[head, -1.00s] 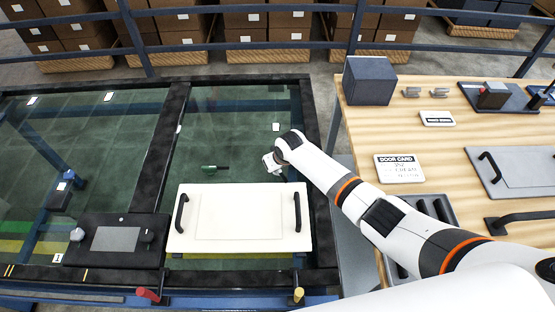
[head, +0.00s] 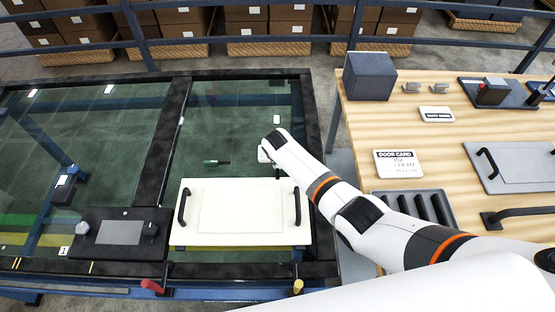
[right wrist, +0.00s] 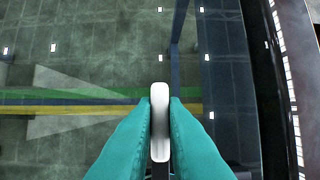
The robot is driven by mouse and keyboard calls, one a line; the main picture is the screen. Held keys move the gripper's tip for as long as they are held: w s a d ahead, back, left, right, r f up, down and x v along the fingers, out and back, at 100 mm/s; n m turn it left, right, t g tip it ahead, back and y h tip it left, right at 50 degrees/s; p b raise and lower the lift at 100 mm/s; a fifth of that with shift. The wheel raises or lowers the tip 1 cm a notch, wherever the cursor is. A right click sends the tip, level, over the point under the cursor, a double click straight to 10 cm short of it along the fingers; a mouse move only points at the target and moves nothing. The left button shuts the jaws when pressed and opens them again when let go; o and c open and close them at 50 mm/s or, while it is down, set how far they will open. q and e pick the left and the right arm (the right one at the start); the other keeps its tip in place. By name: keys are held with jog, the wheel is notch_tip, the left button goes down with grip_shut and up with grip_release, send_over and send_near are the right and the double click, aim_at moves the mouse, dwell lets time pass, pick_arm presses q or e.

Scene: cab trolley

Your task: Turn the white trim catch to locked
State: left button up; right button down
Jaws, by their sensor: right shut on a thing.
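In the right wrist view, the white trim catch (right wrist: 160,135) is a slim rounded white handle, seen with its long side running up the picture. The teal fingers of my right gripper (right wrist: 160,108) are shut on it, one on each side. Its mount is mostly hidden below the fingers. In the head view my right arm reaches in from the lower right, its wrist over the glass just behind the cream door panel (head: 240,217). The fingers and catch cannot be made out clearly there. My left gripper is out of view.
A dark plate with knobs (head: 119,234) is left of the cream panel. Red (head: 152,286) and yellow (head: 298,287) levers stand at the front edge. A wooden bench (head: 440,150) with parts is on the right.

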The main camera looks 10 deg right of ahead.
jog(key=c, duration=1.5)
grip_release()
jog(key=shift+s+r, duration=0.2)
jog(key=shift+r, duration=0.35)
jog(key=v, duration=1.1)
jog(key=shift+f, duration=0.1)
